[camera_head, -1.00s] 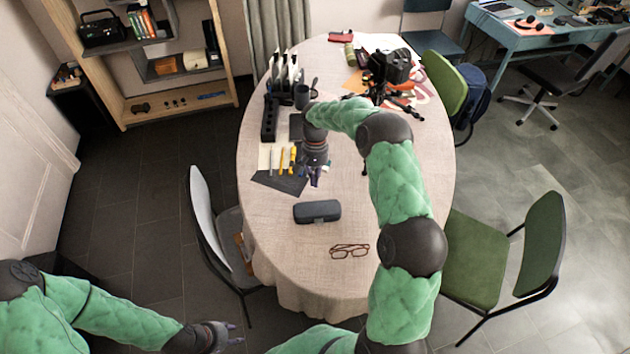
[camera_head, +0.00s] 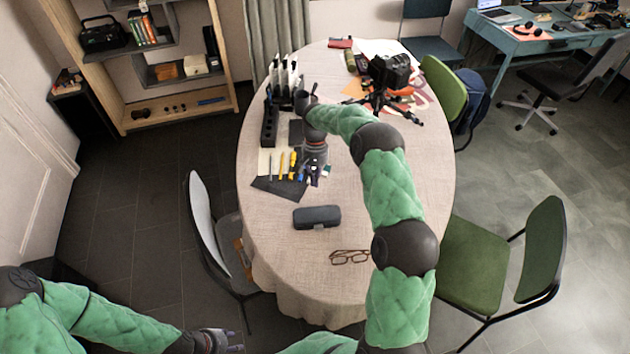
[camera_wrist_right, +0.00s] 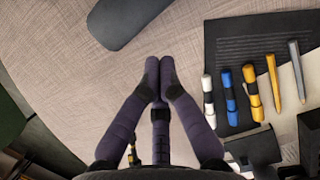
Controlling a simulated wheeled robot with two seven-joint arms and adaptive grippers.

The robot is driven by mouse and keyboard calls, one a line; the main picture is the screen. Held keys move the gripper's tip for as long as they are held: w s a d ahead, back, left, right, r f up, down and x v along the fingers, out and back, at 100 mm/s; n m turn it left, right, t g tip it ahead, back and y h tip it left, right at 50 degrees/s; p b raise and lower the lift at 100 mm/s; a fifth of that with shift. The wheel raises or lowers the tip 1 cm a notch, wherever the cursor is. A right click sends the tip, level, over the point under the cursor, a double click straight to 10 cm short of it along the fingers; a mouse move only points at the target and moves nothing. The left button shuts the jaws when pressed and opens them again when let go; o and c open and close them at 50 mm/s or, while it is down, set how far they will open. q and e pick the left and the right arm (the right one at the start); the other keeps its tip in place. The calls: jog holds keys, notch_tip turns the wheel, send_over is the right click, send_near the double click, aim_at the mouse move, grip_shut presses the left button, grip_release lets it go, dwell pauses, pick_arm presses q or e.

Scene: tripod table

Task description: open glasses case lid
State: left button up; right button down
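The glasses case (camera_head: 317,217) is a closed dark grey box on the table, with its lid down. It shows in the right wrist view at the top left (camera_wrist_right: 125,20), partly cut off by the edge. My right gripper (camera_head: 315,170) is above the table, beyond the case in the head view and apart from it. My left gripper (camera_head: 238,341) is low at the bottom of the head view, off the table, open and empty.
Brown-framed glasses (camera_head: 350,257) lie nearer than the case. A dark mat (camera_head: 277,188) with pens and markers lies left of the right gripper. A black rack (camera_head: 269,122), mug (camera_head: 302,100) and tripod camera (camera_head: 389,72) stand farther back. The table (camera_head: 290,258) is clear around the case.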

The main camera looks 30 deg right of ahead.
jog(key=shift+w+d+f, duration=0.35)
jog(key=shift+w, duration=0.2)
jog(key=shift+w+d+f+b, duration=0.3)
jog(key=shift+w+f+b, duration=0.1)
jog(key=shift+w, duration=0.1)
jog(key=shift+w+f, duration=0.1)
jog(key=shift+w+d+f+b, duration=0.3)
jog(key=shift+w+f, duration=0.05)
jog(key=c, duration=1.5)
grip_release()
